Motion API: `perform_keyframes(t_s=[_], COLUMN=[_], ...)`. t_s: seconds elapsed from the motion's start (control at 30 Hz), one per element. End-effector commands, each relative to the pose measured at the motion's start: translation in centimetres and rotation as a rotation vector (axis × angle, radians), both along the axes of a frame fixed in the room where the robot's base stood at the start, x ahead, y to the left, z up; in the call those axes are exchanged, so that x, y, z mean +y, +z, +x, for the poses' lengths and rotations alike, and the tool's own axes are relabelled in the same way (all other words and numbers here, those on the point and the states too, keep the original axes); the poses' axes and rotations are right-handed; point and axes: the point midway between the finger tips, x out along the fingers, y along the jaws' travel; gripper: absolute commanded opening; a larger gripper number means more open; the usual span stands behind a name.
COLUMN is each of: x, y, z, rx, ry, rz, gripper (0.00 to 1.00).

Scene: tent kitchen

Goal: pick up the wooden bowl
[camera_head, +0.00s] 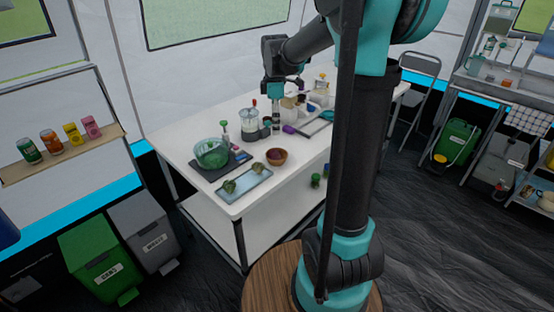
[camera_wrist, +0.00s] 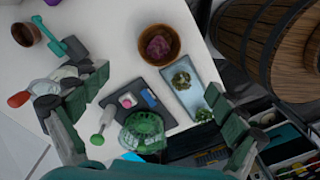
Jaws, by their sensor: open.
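The wooden bowl (camera_head: 277,161) stands on the white table, right of the green basket-like bowl (camera_head: 211,153) and behind a blue-grey tray (camera_head: 262,184). In the wrist view the wooden bowl (camera_wrist: 174,36) is at the upper middle, with a dark reddish-purple item (camera_wrist: 158,47) in it. My gripper (camera_head: 283,84) is above the table, farther back than the bowl. In the wrist view my gripper (camera_wrist: 160,102) has its fingers wide apart, with nothing held between them. The bowl shows beyond the fingertips and apart from them.
The tray (camera_wrist: 208,70) with green items lies close beside the bowl. A dark board (camera_wrist: 165,112) is near the green bowl (camera_wrist: 143,132). A red-ended item (camera_wrist: 19,99) and a brown cup (camera_wrist: 26,34) are at the left.

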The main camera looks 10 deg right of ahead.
Motion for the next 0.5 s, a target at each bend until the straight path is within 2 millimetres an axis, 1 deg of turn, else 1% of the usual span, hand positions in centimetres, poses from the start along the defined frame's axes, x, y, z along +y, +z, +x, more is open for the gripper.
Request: perform_keyframes(t_s=[0.03, 0.3, 0.4, 0.5], x=[0.0, 0.0, 0.0, 0.0], y=[-1.1, -6.4, -7.9, -8.9], z=[0.0, 0.0, 0.0, 0.0], rx=[0.0, -0.001, -0.001, -0.001], ry=[-0.001, -0.002, -0.003, -0.003], rz=[0.0, 0.0, 0.0, 0.0], gripper=[0.96, 0.96, 0.96, 0.96])
